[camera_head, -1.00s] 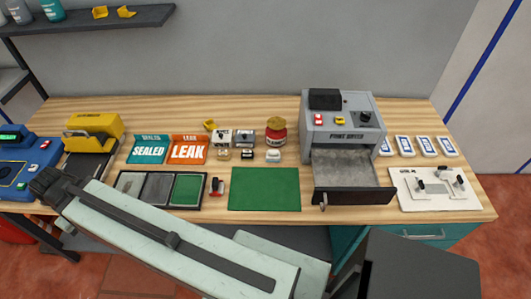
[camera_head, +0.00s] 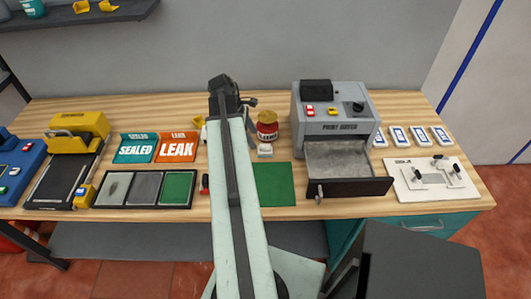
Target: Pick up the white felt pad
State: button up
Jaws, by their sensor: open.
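A small white block (camera_head: 264,151) stands on the wooden bench just in front of a red jar (camera_head: 267,132). It looks most like the white felt pad, but it is too small to be sure. My gripper (camera_head: 246,102) is at the dark far end of my arm, above the back of the bench, left of the jar and apart from the white block. It is open, and I see nothing held in it. My arm hides the bench just left of the jar, where several small blocks stood in the earlier view.
A grey print dryer (camera_head: 340,125) with its drawer pulled out stands right of the jar. A green mat (camera_head: 274,184) lies in front, partly under my arm. A three-part tray (camera_head: 143,206) and the SEALED (camera_head: 136,148) and LEAK (camera_head: 177,148) signs are at left.

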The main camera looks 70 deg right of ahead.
aim_at(264, 145)
jog(key=shift+s+d, duration=0.25)
jog(key=shift+s, duration=0.25)
jog(key=shift+s+d, duration=0.25)
jog(key=shift+s, duration=0.25)
jog(key=b+x, duration=0.2)
jog(key=shift+f+b, duration=0.3)
jog(key=shift+f, duration=0.1)
jog(key=b+x, duration=0.4)
jog(key=x, duration=0.1)
jog(key=shift+s+d+b, duration=0.1)
jog(key=shift+b, duration=0.3)
jog(key=shift+r, duration=0.1)
jog(key=shift+c, duration=0.3)
grip_shut()
jog(key=shift+r, duration=0.1)
notch_tip(264, 145, up, 10)
jog(key=p, duration=1)
jog(key=shift+p, duration=0.3)
